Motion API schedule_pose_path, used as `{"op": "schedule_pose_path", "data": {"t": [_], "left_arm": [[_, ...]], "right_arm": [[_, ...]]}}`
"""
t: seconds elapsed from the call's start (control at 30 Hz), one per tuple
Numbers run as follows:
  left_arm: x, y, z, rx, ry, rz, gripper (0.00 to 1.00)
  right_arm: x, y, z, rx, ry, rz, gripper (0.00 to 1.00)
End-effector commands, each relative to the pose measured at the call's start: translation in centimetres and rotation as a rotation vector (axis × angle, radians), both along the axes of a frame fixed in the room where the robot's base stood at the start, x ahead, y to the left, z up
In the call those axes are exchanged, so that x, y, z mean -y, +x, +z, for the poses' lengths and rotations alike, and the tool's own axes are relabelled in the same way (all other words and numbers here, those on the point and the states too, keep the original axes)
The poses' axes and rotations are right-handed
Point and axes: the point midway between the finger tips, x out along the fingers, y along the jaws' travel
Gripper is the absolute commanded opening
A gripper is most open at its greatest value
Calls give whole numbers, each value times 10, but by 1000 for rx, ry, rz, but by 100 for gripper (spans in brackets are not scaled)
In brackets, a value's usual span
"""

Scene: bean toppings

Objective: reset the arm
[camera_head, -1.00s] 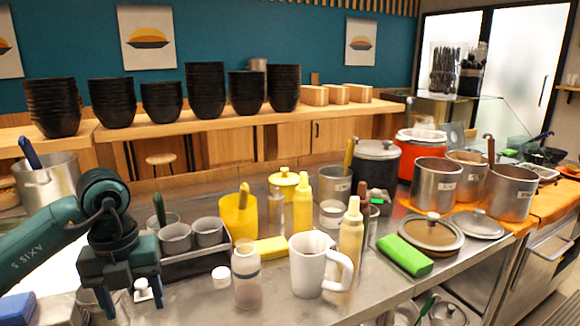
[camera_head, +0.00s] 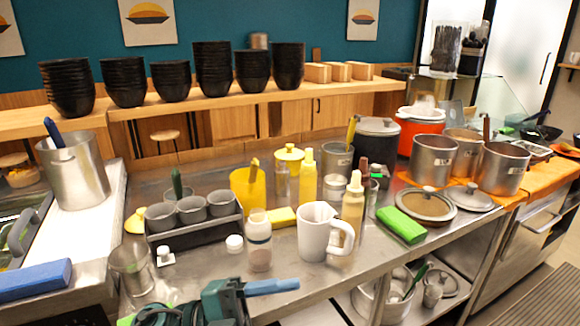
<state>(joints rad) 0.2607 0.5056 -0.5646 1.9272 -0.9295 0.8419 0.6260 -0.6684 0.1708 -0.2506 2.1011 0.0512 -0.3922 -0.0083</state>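A teal part of my arm shows at the bottom edge, left of centre, in the head view. Its blocky end, which looks like my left gripper (camera_head: 225,301), is low in front of the counter edge and cut off by the frame. Its fingers cannot be made out, so its opening is unclear. A light blue bar (camera_head: 272,286) sticks out to the right from it; I cannot tell whether it is held or part of the arm. My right gripper is not in view.
A metal cup (camera_head: 131,274), a black caddy (camera_head: 195,238) with grey cups, a shaker bottle (camera_head: 259,245) and a white mug (camera_head: 314,232) stand near the counter's front. A blue block (camera_head: 34,281) lies at left. Pots stand at right. A lower shelf holds a pot (camera_head: 372,300).

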Motion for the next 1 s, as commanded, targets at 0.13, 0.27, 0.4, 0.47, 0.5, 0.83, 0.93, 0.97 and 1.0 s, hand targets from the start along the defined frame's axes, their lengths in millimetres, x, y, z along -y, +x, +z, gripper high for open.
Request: {"op": "schedule_pose_path", "data": {"t": [0.13, 0.27, 0.4, 0.47, 0.5, 0.83, 0.93, 0.97, 1.0], "left_arm": [[-28, 30, -6, -316, -289, 376, 60], [-72, 43, -65, -653, -375, 731, 60], [-112, 13, -153, -1032, -320, 1035, 60], [-121, -7, -183, -1162, -276, 1115, 60], [-126, -21, -199, -1235, -247, 1155, 60], [-136, -75, -248, -1483, -128, 1252, 60], [-136, -74, -248, -1482, -128, 1252, 60], [-136, -74, -248, -1481, -128, 1252, 60], [-136, -74, -248, -1481, -128, 1252, 60]], "right_arm": [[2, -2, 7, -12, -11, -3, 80], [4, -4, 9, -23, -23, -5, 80], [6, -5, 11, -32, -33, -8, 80], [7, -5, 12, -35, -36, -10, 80], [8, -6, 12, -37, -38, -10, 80], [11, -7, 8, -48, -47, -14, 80], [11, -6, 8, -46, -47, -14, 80], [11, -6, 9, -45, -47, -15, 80], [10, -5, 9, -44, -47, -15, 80]]}}
